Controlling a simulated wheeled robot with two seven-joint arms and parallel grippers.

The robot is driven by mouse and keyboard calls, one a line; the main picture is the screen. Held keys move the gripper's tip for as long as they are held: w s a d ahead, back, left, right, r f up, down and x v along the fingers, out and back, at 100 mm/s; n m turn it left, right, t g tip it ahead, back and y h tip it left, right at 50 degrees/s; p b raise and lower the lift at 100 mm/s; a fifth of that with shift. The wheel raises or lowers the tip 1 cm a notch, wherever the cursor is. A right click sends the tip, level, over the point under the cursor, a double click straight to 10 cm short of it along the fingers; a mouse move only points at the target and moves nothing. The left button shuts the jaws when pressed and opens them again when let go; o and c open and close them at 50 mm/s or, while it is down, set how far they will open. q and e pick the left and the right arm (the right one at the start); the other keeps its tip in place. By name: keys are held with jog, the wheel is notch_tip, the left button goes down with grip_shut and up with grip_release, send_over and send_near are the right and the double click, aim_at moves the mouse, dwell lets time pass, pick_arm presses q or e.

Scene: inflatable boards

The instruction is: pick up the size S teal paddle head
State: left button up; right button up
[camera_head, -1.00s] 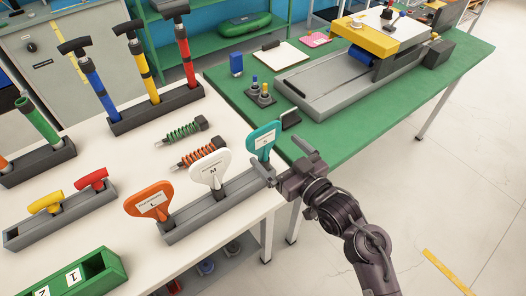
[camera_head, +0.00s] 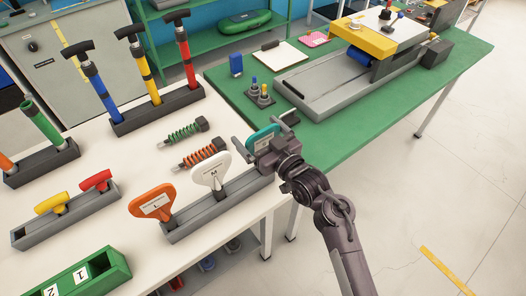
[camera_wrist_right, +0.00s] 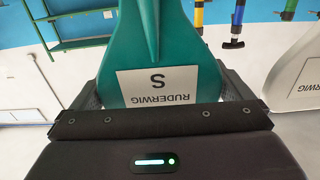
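The teal paddle head (camera_head: 263,137) stands upright at the far right end of a grey rack (camera_head: 215,208). It is partly hidden by my right gripper (camera_head: 259,138). In the right wrist view the teal paddle head (camera_wrist_right: 155,45) carries a white label reading "RUDERWIG S", seen upside down. It sits between the two spread fingers of my right gripper (camera_wrist_right: 162,92), close to both; I cannot tell if they touch it. My left gripper is not in view.
A white M paddle head (camera_head: 211,174) and an orange L paddle head (camera_head: 152,202) stand in the same rack. Two spring-like parts (camera_head: 200,154) lie behind it. Floor at the right is clear.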

jog(key=c, duration=0.9)
jog(key=shift+o, duration=0.2)
jog(key=shift+r, duration=0.1)
